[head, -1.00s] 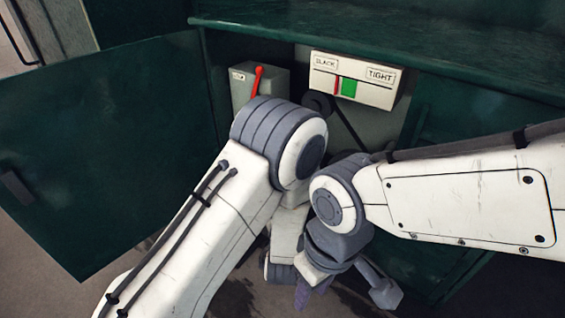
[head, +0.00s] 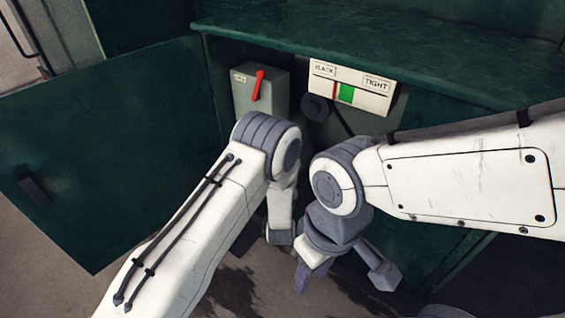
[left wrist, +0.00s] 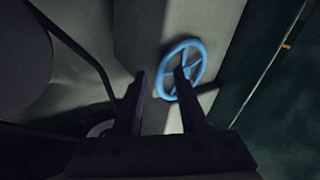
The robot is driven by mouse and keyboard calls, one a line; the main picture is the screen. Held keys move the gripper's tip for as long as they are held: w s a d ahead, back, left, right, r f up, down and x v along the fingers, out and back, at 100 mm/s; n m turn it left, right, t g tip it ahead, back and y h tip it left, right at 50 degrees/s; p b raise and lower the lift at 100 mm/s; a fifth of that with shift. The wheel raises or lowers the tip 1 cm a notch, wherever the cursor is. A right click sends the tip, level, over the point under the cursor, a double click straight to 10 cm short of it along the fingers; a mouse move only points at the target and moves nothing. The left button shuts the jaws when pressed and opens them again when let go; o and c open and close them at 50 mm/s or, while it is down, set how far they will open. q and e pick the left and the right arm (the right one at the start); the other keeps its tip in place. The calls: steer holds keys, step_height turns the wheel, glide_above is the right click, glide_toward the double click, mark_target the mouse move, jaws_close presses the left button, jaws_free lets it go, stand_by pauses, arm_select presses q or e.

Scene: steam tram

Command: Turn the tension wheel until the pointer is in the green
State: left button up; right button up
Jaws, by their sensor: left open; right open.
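The tension wheel is a blue spoked wheel (left wrist: 187,44) in the left wrist view, on a pale grey surface. My left gripper (left wrist: 160,82) is open there, with nothing between its fingers; its right finger overlaps the wheel in the picture, and I cannot tell whether it touches. In the head view the wheel and left fingers are hidden behind my arms. The gauge (head: 376,101), marked SLACK and TIGHT, shows a green band with a narrow red mark at its left edge. My right gripper (head: 340,268) is open and empty, low in front of the cabinet.
A grey box (head: 242,95) with a red lever (head: 258,85) stands left of the gauge. An open dark green door (head: 100,150) is at the left. A green ledge (head: 400,55) overhangs the gauge. A dark round part (head: 315,107) sits below the gauge.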

arm_select(q)
steer(key=shift+w, duration=0.1)
jaws_close()
steer(key=f+m+t+b, duration=0.1)
steer(key=b, duration=0.3)
steer(key=m+b, duration=0.2)
steer(key=b, duration=0.2)
steer(key=shift+f+t+h, duration=0.3)
steer(key=shift+f+t, duration=0.1)
